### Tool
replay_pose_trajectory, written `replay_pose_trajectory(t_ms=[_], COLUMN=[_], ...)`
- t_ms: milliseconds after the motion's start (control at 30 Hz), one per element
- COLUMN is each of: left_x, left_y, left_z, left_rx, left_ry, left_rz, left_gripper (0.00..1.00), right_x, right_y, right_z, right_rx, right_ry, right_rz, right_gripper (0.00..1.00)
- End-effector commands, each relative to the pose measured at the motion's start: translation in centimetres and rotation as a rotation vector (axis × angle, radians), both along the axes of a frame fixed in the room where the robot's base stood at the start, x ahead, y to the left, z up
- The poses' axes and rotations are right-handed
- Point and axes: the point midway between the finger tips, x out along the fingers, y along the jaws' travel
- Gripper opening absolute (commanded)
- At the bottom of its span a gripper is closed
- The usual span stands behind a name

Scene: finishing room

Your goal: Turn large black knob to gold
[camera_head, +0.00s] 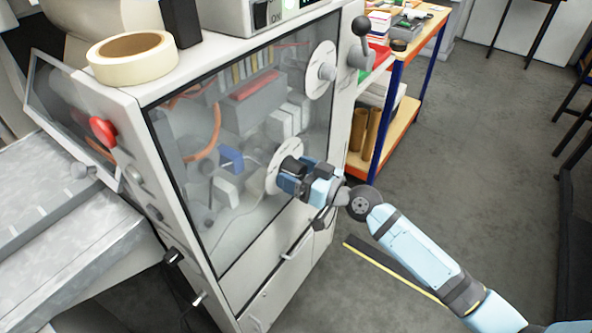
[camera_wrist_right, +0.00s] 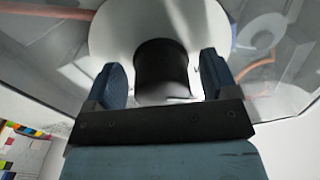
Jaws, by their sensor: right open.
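The large black knob (camera_head: 291,165) sits on a white round dial (camera_head: 272,178) on the glass front of the cabinet, partly hidden by my right gripper (camera_head: 288,183). In the right wrist view the black knob (camera_wrist_right: 162,66) stands between the two blue fingers of my right gripper (camera_wrist_right: 162,80), with a visible gap on each side. The right gripper is open around the knob and holds nothing. The white dial (camera_wrist_right: 112,35) shows behind the knob. I see no gold mark on the dial. My left gripper is not in view.
Above is a second white dial with a grey knob (camera_head: 327,71), and beside it a lever with a dark ball (camera_head: 361,27). A red button (camera_head: 103,131) is on the cabinet's left edge. A tape roll (camera_head: 132,56) lies on top.

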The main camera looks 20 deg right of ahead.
Motion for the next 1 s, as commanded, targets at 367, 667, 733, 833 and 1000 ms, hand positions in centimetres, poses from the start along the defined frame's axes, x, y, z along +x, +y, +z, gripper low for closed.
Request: replay_pose_trajectory(t_ms=[367,667,733,833,1000], left_x=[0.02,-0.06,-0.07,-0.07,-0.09], left_y=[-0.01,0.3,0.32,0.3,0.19], left_z=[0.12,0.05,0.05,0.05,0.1], left_rx=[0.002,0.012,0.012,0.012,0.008], left_ry=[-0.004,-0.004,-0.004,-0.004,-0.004], left_rz=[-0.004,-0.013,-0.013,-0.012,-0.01], left_gripper=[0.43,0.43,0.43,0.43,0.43], right_x=[0.07,0.06,0.05,0.04,0.01], right_y=[0.08,0.07,0.08,0.08,0.13], right_z=[-0.03,-0.03,-0.03,-0.02,-0.01], right_rx=[0.0,0.005,0.014,0.037,0.11], right_ry=[0.0,0.004,0.01,0.028,0.085], right_rz=[0.0,0.0,0.0,0.0,0.0], right_gripper=[0.54,0.3,0.3,0.3,0.3])
